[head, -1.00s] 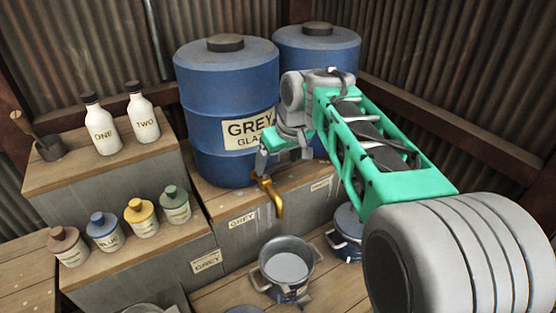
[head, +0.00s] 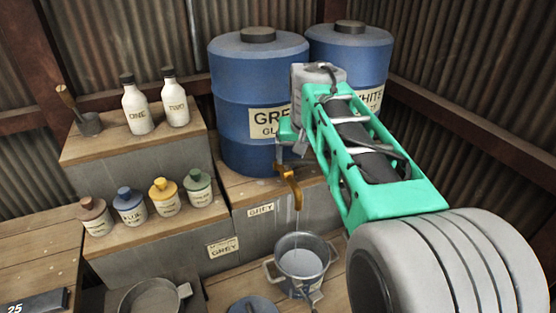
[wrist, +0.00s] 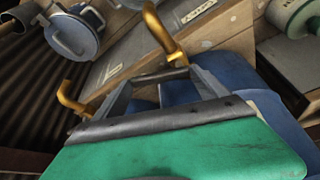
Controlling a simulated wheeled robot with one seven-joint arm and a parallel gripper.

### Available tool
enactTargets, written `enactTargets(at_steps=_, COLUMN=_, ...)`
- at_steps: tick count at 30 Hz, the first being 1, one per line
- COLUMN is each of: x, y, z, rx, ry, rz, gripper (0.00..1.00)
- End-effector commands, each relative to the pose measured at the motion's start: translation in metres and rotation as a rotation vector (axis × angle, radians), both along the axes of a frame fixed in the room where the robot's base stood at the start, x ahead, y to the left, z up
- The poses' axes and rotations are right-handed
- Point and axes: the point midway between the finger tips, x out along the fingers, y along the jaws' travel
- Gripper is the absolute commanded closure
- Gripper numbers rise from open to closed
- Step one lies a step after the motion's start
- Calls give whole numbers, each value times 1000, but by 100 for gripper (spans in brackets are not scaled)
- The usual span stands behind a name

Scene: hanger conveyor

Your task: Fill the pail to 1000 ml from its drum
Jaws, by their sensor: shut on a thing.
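The blue drum labelled GREY GLAZE (head: 235,120) stands on the wooden step, partly behind my arm. Its golden tap (head: 291,188) points down over an open grey pail (head: 301,268). A thin pale stream falls from the spout into the pail, and pale liquid shows inside. The level marks cannot be read. My gripper (head: 284,150) is at the top of this tap, shut on what seems to be its handle, which is mostly hidden. In the wrist view the tap (wrist: 163,32) shows just beyond my fingers (wrist: 178,82).
A second blue drum, labelled WHITE (head: 365,60), stands behind my arm; its tap (wrist: 70,97) shows in the wrist view. White bottles (head: 138,108) and small coloured jars (head: 165,197) stand on the left steps. A pan (head: 152,298) sits front left.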

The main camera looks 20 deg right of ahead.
Motion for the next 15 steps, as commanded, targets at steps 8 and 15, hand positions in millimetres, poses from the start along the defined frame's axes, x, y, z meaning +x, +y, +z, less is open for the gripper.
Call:
enactTargets(at_steps=8, x=-1, y=-3, z=0, rx=1, ry=0, rz=-16, gripper=89)
enactTargets(at_steps=15, x=-1, y=-2, z=0, rx=1, ry=1, rz=-13, gripper=0)
